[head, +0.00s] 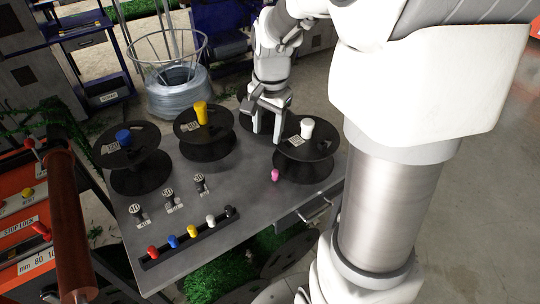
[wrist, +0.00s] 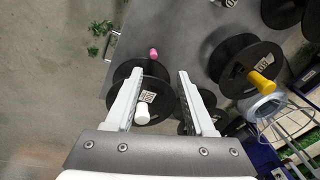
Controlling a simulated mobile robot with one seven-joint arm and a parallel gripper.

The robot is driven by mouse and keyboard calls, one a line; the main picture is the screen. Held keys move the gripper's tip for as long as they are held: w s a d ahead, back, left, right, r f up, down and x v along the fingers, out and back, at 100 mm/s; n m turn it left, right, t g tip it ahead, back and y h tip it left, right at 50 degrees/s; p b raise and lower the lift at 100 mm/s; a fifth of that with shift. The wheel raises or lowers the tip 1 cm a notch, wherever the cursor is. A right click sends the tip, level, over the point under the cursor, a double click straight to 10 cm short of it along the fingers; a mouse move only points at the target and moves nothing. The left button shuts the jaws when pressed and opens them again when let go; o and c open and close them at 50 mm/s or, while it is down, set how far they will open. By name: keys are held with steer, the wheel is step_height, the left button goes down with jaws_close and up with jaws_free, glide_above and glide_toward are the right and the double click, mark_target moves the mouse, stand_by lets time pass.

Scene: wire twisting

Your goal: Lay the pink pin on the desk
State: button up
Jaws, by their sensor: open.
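The pink pin (head: 275,175) is on the grey desk (head: 235,190), just left of the front edge of the black spool (head: 305,160) that carries a white pin (head: 307,128). I cannot tell for sure whether it stands or lies. It also shows in the wrist view (wrist: 153,53), past the fingertips and clear of them. My gripper (head: 266,138) is open and empty, pointing down above the desk beside the white-pin spool. In the wrist view my gripper (wrist: 160,76) has its two fingers wide apart, with the white pin (wrist: 141,114) and its spool seen between them.
Spools with a yellow pin (head: 201,112) and a blue pin (head: 124,138) stand to the left. A rack (head: 190,238) with several coloured pins lies along the front. Small numbered weights (head: 168,198) stand behind it. The desk's middle is clear.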

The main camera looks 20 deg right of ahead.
steer(key=s+a+r+n+t, duration=0.2)
steer(key=s+a+r+n, duration=0.1)
steer(key=s, duration=0.5)
steer(key=s+a+r+n+t, duration=0.2)
steer(key=s+a+r+n, duration=0.1)
steer(key=s+r+n, duration=0.3)
steer(key=s+n, duration=0.2)
steer(key=s, duration=0.1)
steer(key=shift+a+r, duration=0.3)
steer(key=shift+a, duration=0.1)
step_height(320, 180, up, 4)
steer(key=p, duration=0.3)
steer(key=shift+f+p, duration=0.2)
steer(key=shift+p, duration=0.1)
steer(key=shift+d, duration=0.2)
